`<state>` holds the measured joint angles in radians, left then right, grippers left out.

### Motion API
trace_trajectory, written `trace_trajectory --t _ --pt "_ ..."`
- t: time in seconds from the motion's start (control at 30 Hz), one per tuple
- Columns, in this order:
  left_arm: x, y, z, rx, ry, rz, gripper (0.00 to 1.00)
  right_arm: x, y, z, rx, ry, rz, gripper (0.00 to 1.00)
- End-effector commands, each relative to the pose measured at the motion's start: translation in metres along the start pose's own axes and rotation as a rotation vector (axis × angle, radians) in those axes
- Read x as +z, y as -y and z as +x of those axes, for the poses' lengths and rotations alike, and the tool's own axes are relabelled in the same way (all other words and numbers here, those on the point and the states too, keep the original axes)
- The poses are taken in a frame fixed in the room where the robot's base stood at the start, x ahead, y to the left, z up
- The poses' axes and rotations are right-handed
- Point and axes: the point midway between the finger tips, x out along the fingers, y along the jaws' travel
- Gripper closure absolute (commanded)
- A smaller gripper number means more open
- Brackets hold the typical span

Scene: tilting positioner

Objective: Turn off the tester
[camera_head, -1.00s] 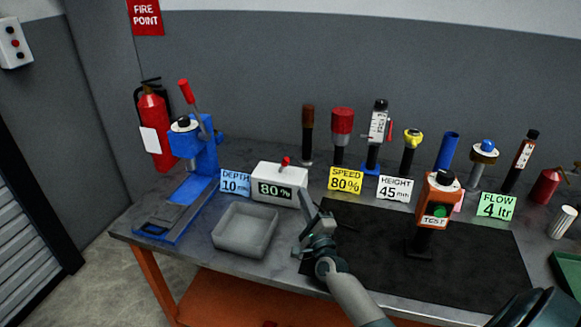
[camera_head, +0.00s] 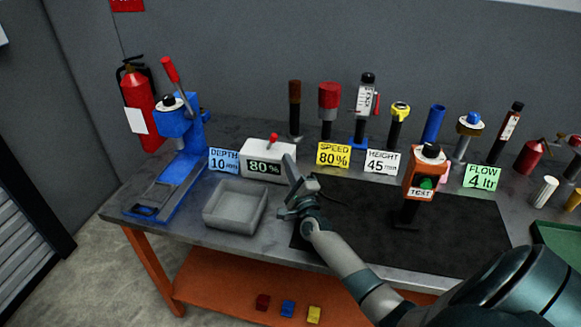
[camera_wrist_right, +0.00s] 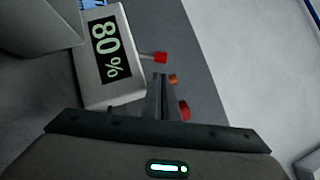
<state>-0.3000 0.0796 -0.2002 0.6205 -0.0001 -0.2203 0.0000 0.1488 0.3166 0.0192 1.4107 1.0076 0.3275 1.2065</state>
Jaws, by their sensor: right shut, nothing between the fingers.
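The tester (camera_head: 424,172) is an orange box on a dark stand, on the black mat. It has a black knob on top, a green button and a TEST label. My right gripper (camera_head: 290,160) is shut and empty, well to the left of the tester and just right of the white box (camera_head: 245,171). That box reads 80% and has a red-tipped lever (camera_head: 273,138) on top. In the right wrist view the shut fingers (camera_wrist_right: 161,80) are beside the box (camera_wrist_right: 126,82), close to the red lever tip (camera_wrist_right: 160,57); contact cannot be told. My left gripper is not in view.
A grey tray (camera_head: 235,207) is left of my right gripper. A blue press (camera_head: 180,150) stands at the bench's left. Several tools and label cards line the back. The black mat (camera_head: 365,228) is mostly clear around the tester. My arm crosses the front right.

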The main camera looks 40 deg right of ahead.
Motion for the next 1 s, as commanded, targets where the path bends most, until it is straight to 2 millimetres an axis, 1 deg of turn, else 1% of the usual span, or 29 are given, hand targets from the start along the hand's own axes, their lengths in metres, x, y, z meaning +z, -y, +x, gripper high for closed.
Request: trace_trajectory --t 0.03,0.2,0.4,0.6,1.0 --pt "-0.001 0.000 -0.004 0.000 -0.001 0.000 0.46 0.001 0.003 0.010 -0.001 0.001 -0.002 1.00" --pt "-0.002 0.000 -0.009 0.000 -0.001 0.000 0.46 0.001 0.003 0.035 -0.001 0.001 -0.002 1.00" --pt "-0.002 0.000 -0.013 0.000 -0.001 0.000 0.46 0.000 0.001 0.055 0.000 0.000 0.000 1.00" --pt "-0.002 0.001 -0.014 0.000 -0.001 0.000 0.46 0.000 0.000 0.063 0.000 0.000 -0.001 1.00" --pt "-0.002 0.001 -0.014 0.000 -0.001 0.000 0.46 0.000 0.000 0.064 0.001 0.000 -0.002 1.00"
